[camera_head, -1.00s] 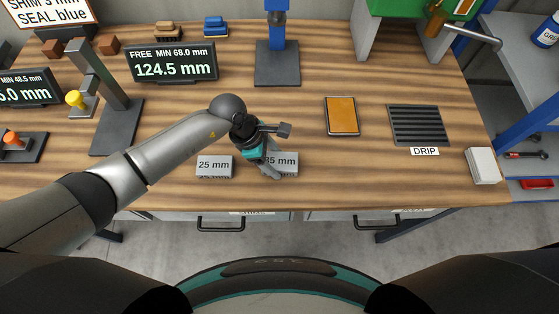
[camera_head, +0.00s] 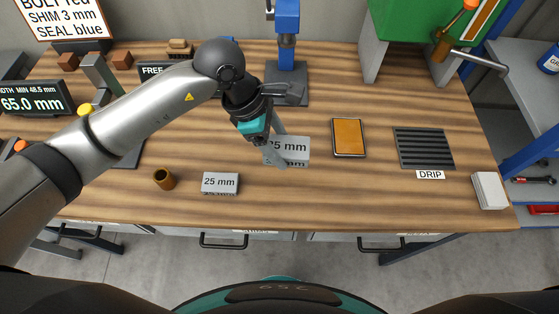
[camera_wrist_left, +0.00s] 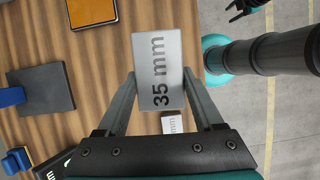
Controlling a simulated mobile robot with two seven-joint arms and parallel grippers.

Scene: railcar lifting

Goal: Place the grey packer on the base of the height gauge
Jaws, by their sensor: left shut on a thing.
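My left gripper (camera_head: 277,149) is shut on the grey packer marked 35 mm (camera_head: 295,146), holding it above the wooden bench. In the left wrist view the packer (camera_wrist_left: 157,60) sits between the two fingers. A blue upright (camera_head: 287,18) on a dark base plate (camera_head: 298,97) stands behind it at the back. A grey post (camera_head: 98,72) with a dark base, partly hidden by my arm, stands at the left. I cannot tell for sure which is the height gauge. A dark part with teal at the top of the wrist view may be my right gripper (camera_wrist_left: 240,9); its jaws are unclear.
A second grey block marked 25 mm (camera_head: 220,183) lies near the front edge, beside a small brown cup (camera_head: 164,179). An orange-topped pad (camera_head: 348,137), a drip grate (camera_head: 424,148) and a white block (camera_head: 489,190) lie to the right. A green machine (camera_head: 410,22) stands behind.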

